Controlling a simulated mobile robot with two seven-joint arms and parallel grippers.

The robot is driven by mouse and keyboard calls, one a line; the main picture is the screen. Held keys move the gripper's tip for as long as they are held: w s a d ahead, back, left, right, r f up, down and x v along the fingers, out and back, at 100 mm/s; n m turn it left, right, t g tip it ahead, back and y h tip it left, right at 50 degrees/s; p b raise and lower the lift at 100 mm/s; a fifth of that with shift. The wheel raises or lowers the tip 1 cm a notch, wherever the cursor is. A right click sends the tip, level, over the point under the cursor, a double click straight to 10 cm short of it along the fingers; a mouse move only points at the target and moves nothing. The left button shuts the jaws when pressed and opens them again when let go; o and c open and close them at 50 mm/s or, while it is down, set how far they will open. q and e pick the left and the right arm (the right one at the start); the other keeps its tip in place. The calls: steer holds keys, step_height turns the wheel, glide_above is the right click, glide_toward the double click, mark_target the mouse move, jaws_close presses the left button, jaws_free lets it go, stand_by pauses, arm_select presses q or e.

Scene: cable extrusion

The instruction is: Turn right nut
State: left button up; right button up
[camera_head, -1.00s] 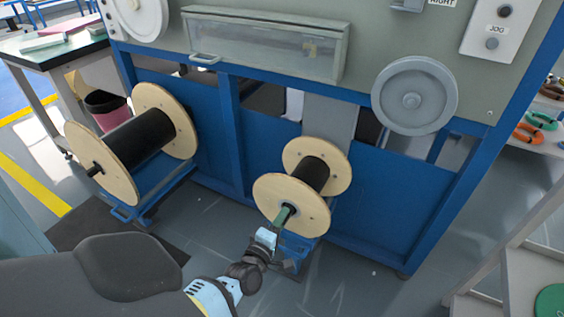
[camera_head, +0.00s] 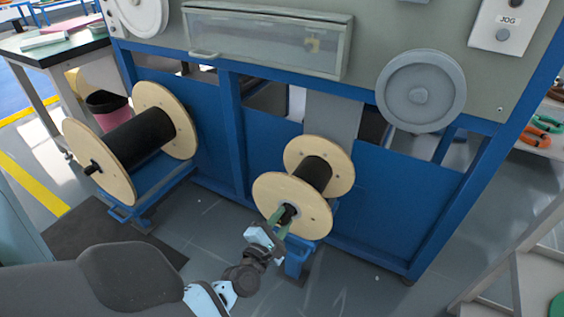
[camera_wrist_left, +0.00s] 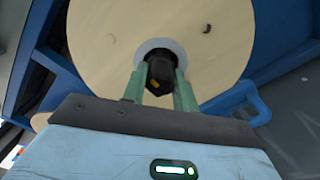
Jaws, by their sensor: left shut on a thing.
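The right spool (camera_head: 272,192) has pale wooden flanges and a black wound core (camera_head: 313,174). Its black nut (camera_wrist_left: 160,74) sits at the hub, in front of a pale washer ring in the left wrist view. My left gripper (camera_head: 281,216) is at this hub, with its two green fingers on either side of the nut. It is shut on the nut, and the fingers (camera_wrist_left: 160,86) also show in the left wrist view. In the head view the fingers partly hide the nut. My right gripper is not in view.
The spool stands against a blue frame (camera_head: 400,205) with a grey panel above. A larger spool (camera_head: 100,165) stands to the left. A grey wheel (camera_head: 421,90) is above right. A grey shelf (camera_head: 540,280) is at the right edge. Floor in front is clear.

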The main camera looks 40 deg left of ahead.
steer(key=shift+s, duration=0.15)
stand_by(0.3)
arm_select(q)
steer(key=o, duration=1)
steer(key=shift+c, duration=0.2)
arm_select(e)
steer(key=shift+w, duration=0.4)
arm_select(q)
steer(key=p+v, duration=0.1)
steer(key=v, duration=0.6)
steer(key=shift+s, duration=0.4)
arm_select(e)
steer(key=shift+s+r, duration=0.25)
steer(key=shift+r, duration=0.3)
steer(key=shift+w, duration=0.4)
